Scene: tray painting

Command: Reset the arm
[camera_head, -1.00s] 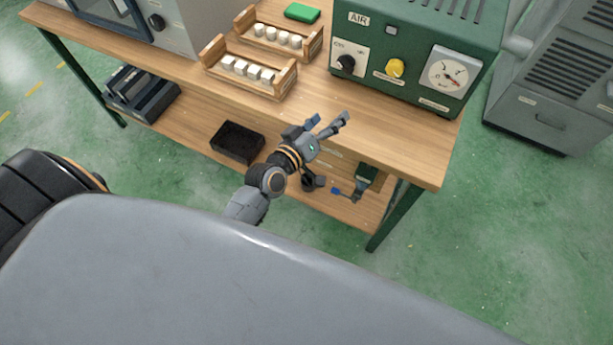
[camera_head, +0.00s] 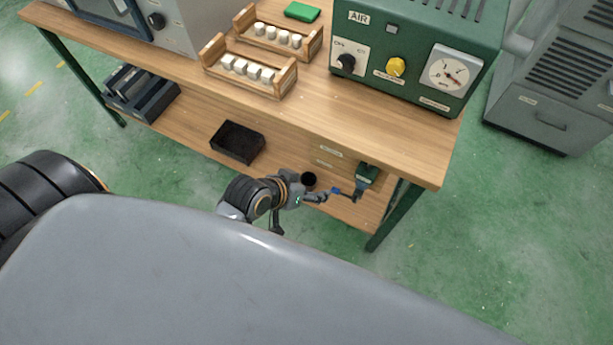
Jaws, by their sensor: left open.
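My left gripper (camera_head: 302,206) is low in front of the bench, at the edge of the lower shelf. By its look it is open, with nothing seen between its fingers. My right gripper is not in view.
The wooden bench top (camera_head: 290,110) carries two wooden racks of white pieces (camera_head: 262,85), a green block (camera_head: 302,12) and a green AIR unit (camera_head: 400,45). A black tray (camera_head: 237,142) lies on the lower shelf. A grey cabinet (camera_head: 545,100) stands right; green floor is clear below it.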

